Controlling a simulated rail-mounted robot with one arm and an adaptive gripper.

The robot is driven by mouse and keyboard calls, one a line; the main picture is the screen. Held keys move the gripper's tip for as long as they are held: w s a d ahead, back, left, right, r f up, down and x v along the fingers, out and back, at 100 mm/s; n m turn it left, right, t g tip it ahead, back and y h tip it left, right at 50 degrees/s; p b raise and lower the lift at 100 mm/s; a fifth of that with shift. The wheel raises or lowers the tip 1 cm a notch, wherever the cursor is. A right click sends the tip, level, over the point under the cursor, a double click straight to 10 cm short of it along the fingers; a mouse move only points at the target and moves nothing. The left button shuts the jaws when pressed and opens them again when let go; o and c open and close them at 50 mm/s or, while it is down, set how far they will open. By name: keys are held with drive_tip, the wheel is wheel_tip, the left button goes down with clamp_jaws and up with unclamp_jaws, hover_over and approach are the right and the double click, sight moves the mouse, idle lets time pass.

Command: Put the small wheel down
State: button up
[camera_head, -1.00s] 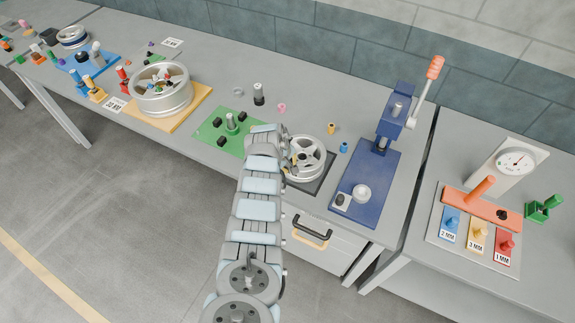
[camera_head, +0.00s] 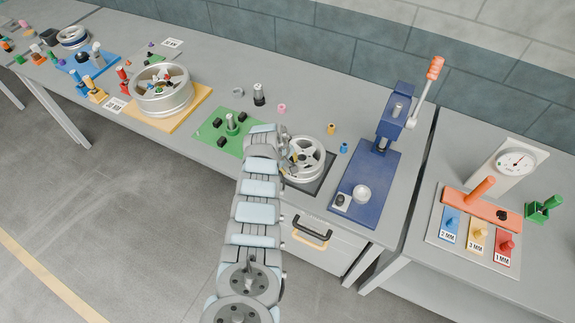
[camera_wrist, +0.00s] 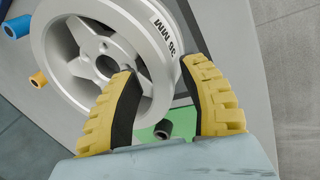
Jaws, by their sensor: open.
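The small wheel (camera_head: 304,157) is a silver spoked wheel that rests on a dark square mat (camera_head: 320,184) on the bench, just right of my gripper (camera_head: 284,156). In the wrist view the wheel (camera_wrist: 90,65) carries a "36 MM" label on its rim. My gripper's yellow, ridged fingers (camera_wrist: 160,95) are open. One finger reaches over the wheel's open face and the other is outside the rim, with the rim wall between them. Whether either finger touches the rim cannot be told.
The blue press (camera_head: 366,185) with an orange-tipped lever stands to the right. A green plate (camera_head: 212,134) with pegs lies to the left. A larger wheel (camera_head: 163,92) sits on a yellow board further left. Small orange (camera_head: 331,129) and blue (camera_head: 344,147) cylinders lie behind the small wheel.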

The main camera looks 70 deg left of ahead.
drive_tip(key=v, duration=1.1)
drive_tip(key=shift+b, duration=0.35)
drive_tip(key=shift+s+d+r, duration=0.1)
